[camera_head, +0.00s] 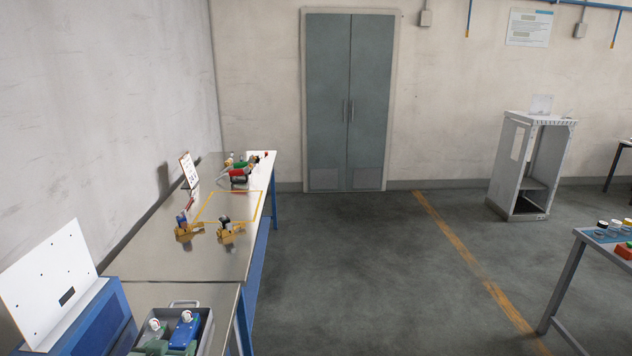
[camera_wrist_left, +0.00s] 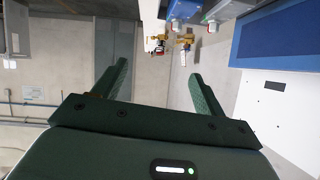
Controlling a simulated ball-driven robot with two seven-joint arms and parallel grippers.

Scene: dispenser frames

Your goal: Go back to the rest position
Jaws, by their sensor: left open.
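My left gripper (camera_wrist_left: 159,70) shows in the left wrist view with its two dark green fingers spread apart and nothing between them. It is apart from the bench and its objects. My right gripper is in neither view.
A yellow outline (camera_head: 262,206) marks the bench. Open floor (camera_head: 370,270) lies right of it, up to another table (camera_head: 560,282).

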